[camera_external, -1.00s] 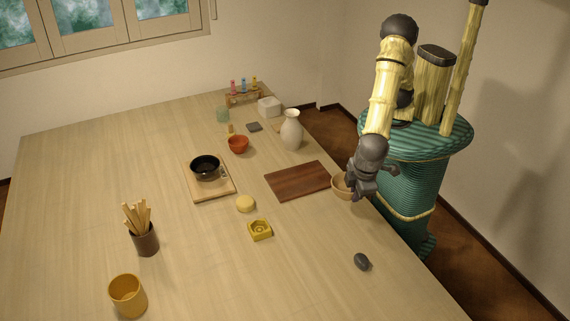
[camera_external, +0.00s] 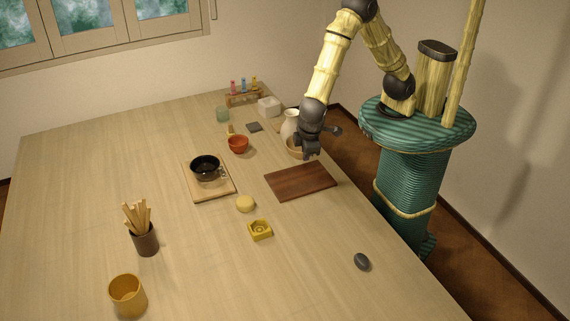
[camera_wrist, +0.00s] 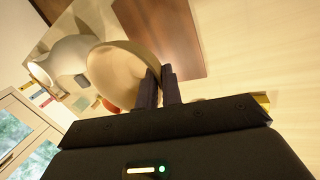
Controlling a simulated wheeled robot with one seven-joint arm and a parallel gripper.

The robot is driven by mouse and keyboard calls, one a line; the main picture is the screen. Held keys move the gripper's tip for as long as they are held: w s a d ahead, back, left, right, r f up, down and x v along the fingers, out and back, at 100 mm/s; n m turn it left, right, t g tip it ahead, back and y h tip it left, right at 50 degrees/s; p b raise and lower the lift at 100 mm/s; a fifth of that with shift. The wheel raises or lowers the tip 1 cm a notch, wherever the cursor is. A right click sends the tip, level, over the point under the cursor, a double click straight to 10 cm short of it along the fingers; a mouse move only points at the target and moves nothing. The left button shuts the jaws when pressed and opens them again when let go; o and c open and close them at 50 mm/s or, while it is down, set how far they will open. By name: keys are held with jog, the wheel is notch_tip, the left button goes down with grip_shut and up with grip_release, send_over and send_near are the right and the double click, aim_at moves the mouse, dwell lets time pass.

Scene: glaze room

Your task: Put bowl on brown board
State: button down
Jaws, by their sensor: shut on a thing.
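My gripper (camera_external: 309,154) is shut on the rim of a tan bowl (camera_external: 294,149). In the external view the bowl shows partly behind the gripper, near the far end of the brown board (camera_external: 300,183) and in front of the white vase. In the wrist view the bowl (camera_wrist: 118,75) sits between the fingers (camera_wrist: 159,88) at its rim, tilted in the picture. The brown board (camera_wrist: 165,35) lies beside it there, bare. The bowl appears held above the table; its exact height is hard to tell.
The white vase (camera_external: 289,124) stands close behind the bowl and also shows in the wrist view (camera_wrist: 65,58). A red bowl (camera_external: 238,144) and a black pot (camera_external: 205,167) on a light board (camera_external: 222,190) are to the left. A dark stone (camera_external: 362,261) lies near the front right.

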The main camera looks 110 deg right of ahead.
jog(key=p, duration=0.1)
send_over(304, 185)
jog(key=a, duration=0.2)
jog(key=shift+w+d+f, duration=0.15)
jog(key=shift+f, duration=1.3)
jog(key=shift+w+d+f, duration=0.1)
jog(key=shift+w+f, duration=0.05)
jog(key=shift+f, duration=1.3)
jog(key=shift+f+p, duration=0.75)
jog(key=shift+f, duration=1.35)
jog(key=shift+f, duration=0.15)
jog(key=c, duration=1.6)
grip_release()
jog(key=shift+o, duration=0.2)
